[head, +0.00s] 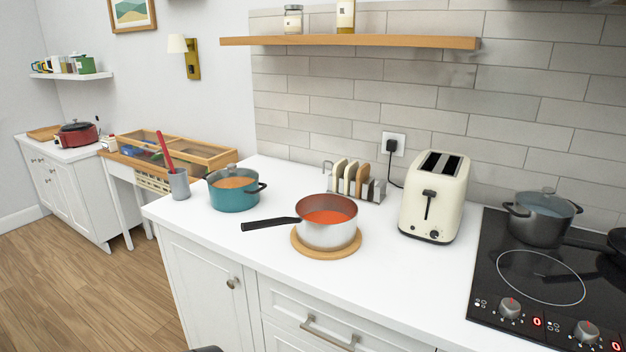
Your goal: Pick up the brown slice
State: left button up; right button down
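Several bread slices stand upright in a metal toast rack (375,194) at the back of the white counter, left of the toaster. They show mostly edge-on, with pale and tan-brown sides. A tan-brown slice (362,180) stands at the right of the group, and similar slices stand beside it to the left. Neither of my grippers shows clearly; only a small dark piece is at the bottom edge of the head view.
A saucepan (328,232) of red soup stands on a round wooden board (303,249) before the rack, handle pointing left. A teal pot (233,196) is left, a cream toaster (434,200) right, its cord near the rack. The front-right counter is clear, beside the hob (490,285).

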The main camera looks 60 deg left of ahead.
aim_at(363, 174)
jog(key=u, duration=1.55)
